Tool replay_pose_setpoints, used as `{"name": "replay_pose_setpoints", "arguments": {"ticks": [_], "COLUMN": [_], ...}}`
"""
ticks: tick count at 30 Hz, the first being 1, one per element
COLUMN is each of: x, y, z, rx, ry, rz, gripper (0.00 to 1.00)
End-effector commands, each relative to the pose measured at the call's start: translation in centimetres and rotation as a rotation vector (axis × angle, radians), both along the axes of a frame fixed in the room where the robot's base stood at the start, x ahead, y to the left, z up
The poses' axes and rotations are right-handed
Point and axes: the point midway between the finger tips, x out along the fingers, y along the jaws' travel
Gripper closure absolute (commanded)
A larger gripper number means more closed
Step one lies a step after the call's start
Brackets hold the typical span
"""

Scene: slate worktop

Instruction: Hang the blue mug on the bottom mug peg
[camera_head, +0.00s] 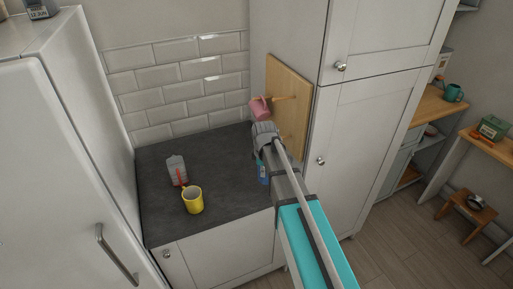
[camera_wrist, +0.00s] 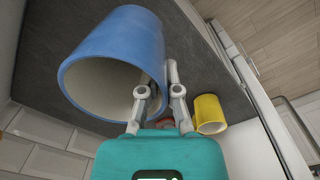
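The blue mug (camera_wrist: 128,35) fills much of the left of the wrist view, tilted, its pale open mouth facing the camera. My gripper (camera_wrist: 160,85) has its fingers closed at the mug's right side; whether they pinch the wall or the handle is hidden. In the head view my arm hides most of the gripper and the mug. A small blue patch (camera_head: 263,173) shows below it; I cannot tell whether it is the mug. A wooden peg board (camera_head: 297,85) is on the cabinet side, with an upper peg (camera_head: 284,98) visible. The bottom peg is hidden behind my arm.
A pink mug (camera_head: 260,109) hangs by the upper peg. A yellow mug (camera_head: 194,201) and a grey carton-like object (camera_head: 176,168) with something red beside it stand on the slate worktop (camera_head: 232,200). A tall cabinet (camera_head: 350,140) bounds the right, a fridge (camera_head: 60,170) the left, a tiled wall the back.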

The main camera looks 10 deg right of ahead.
Motion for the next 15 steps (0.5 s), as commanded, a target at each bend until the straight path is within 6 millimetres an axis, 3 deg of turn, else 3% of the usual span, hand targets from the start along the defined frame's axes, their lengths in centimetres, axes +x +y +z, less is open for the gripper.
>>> {"name": "replay_pose_setpoints", "arguments": {"ticks": [1,6,15], "x": [0.3,0.8,1.5], "y": [0.3,1.2,2.4], "z": [1.8,4.5,7.3], "rx": [0.0,-0.002,-0.004], "ry": [-0.002,-0.006,-0.011], "rz": [0.02,0.089,0.178], "gripper": [1.0,1.0,1.0]}}
